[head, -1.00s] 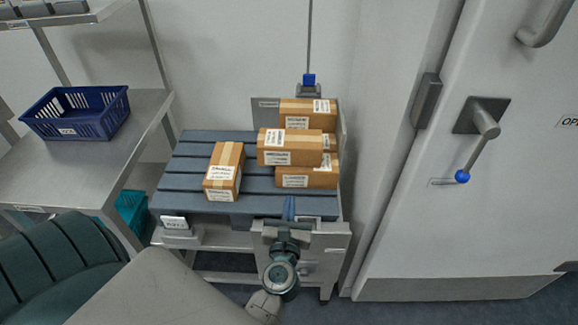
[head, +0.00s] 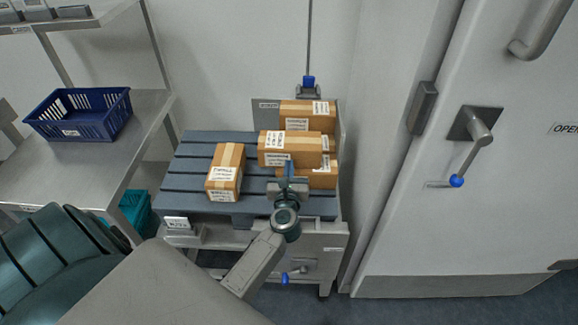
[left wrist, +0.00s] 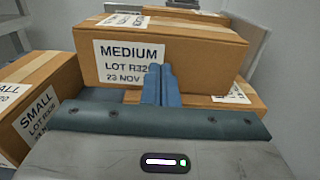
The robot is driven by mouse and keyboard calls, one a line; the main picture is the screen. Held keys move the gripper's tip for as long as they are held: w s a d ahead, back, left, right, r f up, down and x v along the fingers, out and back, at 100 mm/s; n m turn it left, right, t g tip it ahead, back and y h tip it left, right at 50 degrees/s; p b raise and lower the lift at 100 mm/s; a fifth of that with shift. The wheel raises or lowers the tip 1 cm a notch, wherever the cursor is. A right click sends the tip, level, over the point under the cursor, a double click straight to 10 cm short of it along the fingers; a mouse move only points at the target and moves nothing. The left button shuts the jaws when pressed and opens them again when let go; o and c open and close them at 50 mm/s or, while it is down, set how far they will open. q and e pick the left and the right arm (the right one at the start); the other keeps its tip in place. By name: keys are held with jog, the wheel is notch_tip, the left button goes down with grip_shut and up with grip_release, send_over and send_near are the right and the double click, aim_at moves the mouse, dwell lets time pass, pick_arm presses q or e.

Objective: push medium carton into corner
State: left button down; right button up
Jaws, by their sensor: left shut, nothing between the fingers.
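The medium carton (head: 303,144) is a brown taped box on top of other cartons at the right back of the slatted blue-grey pallet. In the left wrist view its "MEDIUM" label (left wrist: 128,62) faces me. My left gripper (head: 289,168) is shut and empty, right in front of the carton's near face. In the left wrist view the shut blue fingers (left wrist: 160,70) overlap the label's right edge; whether they touch the carton I cannot tell. My right gripper is not in view.
A small carton (head: 226,170) stands left on the pallet (head: 190,170). A lower carton (head: 323,176) lies under the medium one, and another carton (head: 308,108) stands behind. Grey corner plates (head: 265,110) edge the back. A blue basket (head: 80,112) sits on the left shelf.

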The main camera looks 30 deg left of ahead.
aim_at(290, 156)
pick_arm(q)
jog(key=shift+w, duration=0.1)
jog(key=x, duration=0.4)
jog(key=shift+w+a, duration=0.25)
jog(key=shift+w, duration=0.05)
jog(key=shift+w+a, duration=0.2)
jog(key=shift+w, duration=0.15)
jog(key=shift+d, duration=0.1)
